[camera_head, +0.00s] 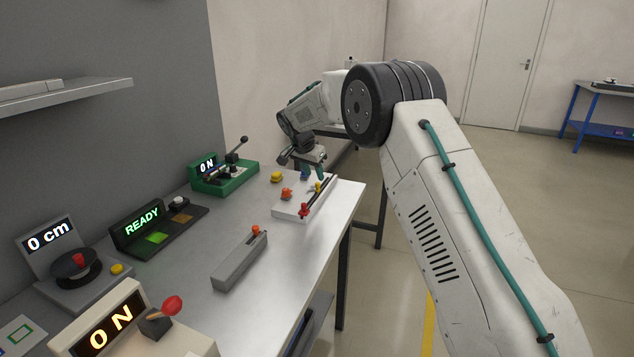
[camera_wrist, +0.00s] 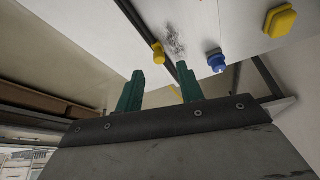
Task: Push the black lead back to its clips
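A long black strip (camera_head: 325,192) lies along the right edge of the white board (camera_head: 286,213) at the table's far end. It also shows in the wrist view (camera_wrist: 140,27), running up beside a yellow knob (camera_wrist: 158,54). I cannot tell surely whether this strip is the black lead, and no clips can be made out. A blue knob (camera_wrist: 216,61) is to the right of the yellow one. My gripper (camera_wrist: 160,78) has its two green fingers apart with nothing held between them. In the head view my gripper (camera_head: 313,172) is over the board's far end.
Red (camera_head: 304,210) and orange (camera_head: 286,194) pieces sit on the board. A yellow button (camera_head: 277,176) is behind it. A green box with a lever (camera_head: 224,177), a READY panel (camera_head: 158,226) and a grey bar (camera_head: 240,260) stand on the table. Bare tabletop lies between them.

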